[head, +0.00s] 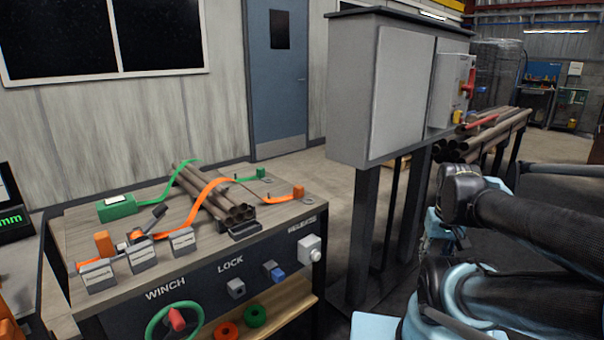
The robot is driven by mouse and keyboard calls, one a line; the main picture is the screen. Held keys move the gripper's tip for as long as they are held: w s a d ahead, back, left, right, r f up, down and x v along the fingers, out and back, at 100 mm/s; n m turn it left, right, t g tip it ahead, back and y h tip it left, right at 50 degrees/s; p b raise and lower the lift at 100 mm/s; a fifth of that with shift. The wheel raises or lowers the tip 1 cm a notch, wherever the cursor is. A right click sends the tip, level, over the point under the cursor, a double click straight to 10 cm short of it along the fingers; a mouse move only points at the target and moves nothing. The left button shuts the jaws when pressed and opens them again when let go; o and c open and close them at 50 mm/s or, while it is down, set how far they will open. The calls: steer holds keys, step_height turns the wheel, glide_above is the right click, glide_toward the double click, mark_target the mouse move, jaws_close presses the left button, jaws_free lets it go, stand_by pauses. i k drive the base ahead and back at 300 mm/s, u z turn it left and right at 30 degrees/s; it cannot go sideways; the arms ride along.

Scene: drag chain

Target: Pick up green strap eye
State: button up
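The green strap eye (260,172) is a small green piece at the right end of the green strap (240,179), near the back right of the workbench top (150,262). It is small in the head view, and its exact shape is hard to make out. The green strap runs from a green box (118,208) on the left, over a bundle of brown pipes (215,195). My arm shows at the right of the view, well apart from the strap eye. I cannot make out my gripper's fingers.
An orange strap (205,190) also crosses the pipes and ends in an orange piece (298,192). Grey labelled blocks (182,241) stand at the bench's front left. A tall grey cabinet (380,90) on posts stands between the bench and my arm.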

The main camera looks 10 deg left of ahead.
mark_target(260, 171)
steer(key=z, duration=1.7)
steer(key=i, duration=0.1)
steer(key=u, duration=3)
